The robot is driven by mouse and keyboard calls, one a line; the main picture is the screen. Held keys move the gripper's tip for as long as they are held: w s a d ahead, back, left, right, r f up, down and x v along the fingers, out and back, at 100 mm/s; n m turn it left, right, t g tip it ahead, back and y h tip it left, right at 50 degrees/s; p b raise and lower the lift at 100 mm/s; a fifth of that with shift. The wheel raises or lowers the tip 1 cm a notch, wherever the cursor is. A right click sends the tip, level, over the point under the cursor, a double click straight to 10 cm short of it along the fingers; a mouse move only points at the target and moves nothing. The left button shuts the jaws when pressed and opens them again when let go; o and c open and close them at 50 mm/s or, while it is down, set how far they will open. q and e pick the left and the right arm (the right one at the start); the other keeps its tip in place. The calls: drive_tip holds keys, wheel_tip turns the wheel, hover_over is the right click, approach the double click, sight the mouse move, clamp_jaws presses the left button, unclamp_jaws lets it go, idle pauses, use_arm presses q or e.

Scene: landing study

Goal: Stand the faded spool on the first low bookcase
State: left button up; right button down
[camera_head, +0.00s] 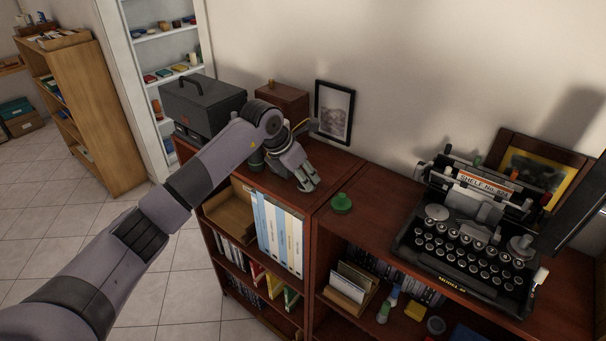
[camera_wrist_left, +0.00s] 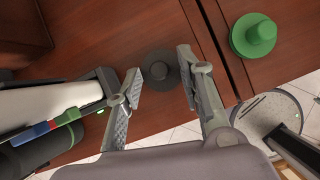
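A small dark grey spool (camera_wrist_left: 160,70) stands on the dark red-brown wooden top of the left low bookcase (camera_head: 318,163). It is seen from above in the left wrist view, between my left gripper's fingertips. In the head view the gripper hides it. My left gripper (camera_wrist_left: 163,68) has its fingers spread, one on each side of the spool. I cannot tell whether they touch it. In the head view my left gripper (camera_head: 308,183) is low over the front part of that top. My right gripper is not in view.
A green spool (camera_head: 341,203) stands on the adjoining right bookcase, close to the seam. A typewriter (camera_head: 470,235) stands farther right. A dark case (camera_head: 203,103), a brown box (camera_head: 282,100) and a framed picture (camera_head: 335,112) stand behind the gripper.

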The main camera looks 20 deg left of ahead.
use_arm(q)
drive_tip(key=shift+s+a+r, duration=0.15)
drive_tip(key=shift+a+r, duration=0.05)
drive_tip(key=shift+r, duration=0.3)
drive_tip(key=b+v, duration=0.3)
drive_tip(key=v, duration=0.8)
drive_tip(key=shift+b, duration=0.3)
drive_tip(key=shift+d, duration=0.15)
